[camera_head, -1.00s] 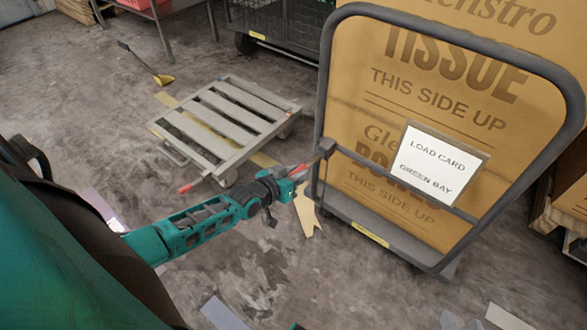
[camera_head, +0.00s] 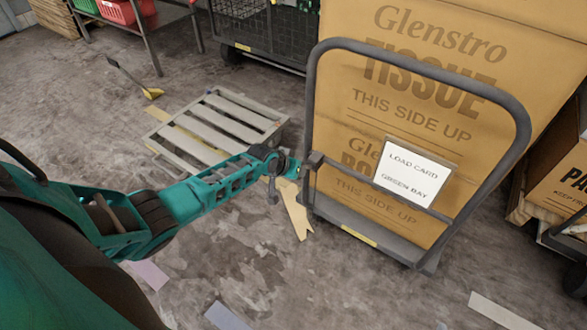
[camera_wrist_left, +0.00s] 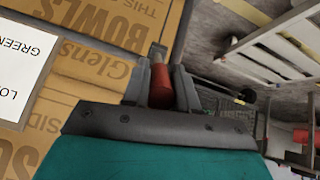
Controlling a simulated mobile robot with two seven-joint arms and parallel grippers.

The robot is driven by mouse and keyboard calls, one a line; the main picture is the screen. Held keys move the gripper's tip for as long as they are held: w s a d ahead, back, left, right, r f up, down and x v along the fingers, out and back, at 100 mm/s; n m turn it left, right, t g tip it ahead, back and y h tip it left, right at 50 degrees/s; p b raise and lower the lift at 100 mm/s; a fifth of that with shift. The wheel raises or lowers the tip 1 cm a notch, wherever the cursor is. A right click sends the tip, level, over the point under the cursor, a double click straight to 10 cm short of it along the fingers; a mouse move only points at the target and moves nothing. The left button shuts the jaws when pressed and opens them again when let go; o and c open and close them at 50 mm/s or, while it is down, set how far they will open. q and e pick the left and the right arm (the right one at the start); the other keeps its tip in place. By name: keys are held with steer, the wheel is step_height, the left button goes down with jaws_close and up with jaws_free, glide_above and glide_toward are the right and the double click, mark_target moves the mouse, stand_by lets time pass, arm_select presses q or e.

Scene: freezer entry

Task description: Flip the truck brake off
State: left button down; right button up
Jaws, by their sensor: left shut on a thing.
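The truck is a grey tube-framed cart (camera_head: 309,110) carrying large brown tissue cartons (camera_head: 440,75), with a white load card (camera_head: 408,172) on its crossbar. A dark bracket (camera_head: 314,158) sits on its left post. My left gripper (camera_head: 292,168) is beside this bracket. In the left wrist view the left gripper (camera_wrist_left: 160,80) is shut on a red brake lever grip (camera_wrist_left: 160,90), whose thin dark end points toward the cartons. In the head view the red grip is mostly hidden by the gripper. My right gripper is not in view.
A low grey slatted platform (camera_head: 215,125) lies behind my left arm. Torn cardboard and paper scraps (camera_head: 500,308) litter the otherwise open floor.

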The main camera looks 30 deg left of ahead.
arm_select(q)
steer(key=shift+w, duration=0.1)
steer(key=c, duration=0.9)
jaws_free()
steer(key=shift+s+r+p, duration=0.3)
steer(key=shift+r+p, duration=0.05)
steer(key=shift+r, duration=0.1)
steer(key=shift+p+v, duration=1.7)
steer(key=shift+v, duration=4.25)
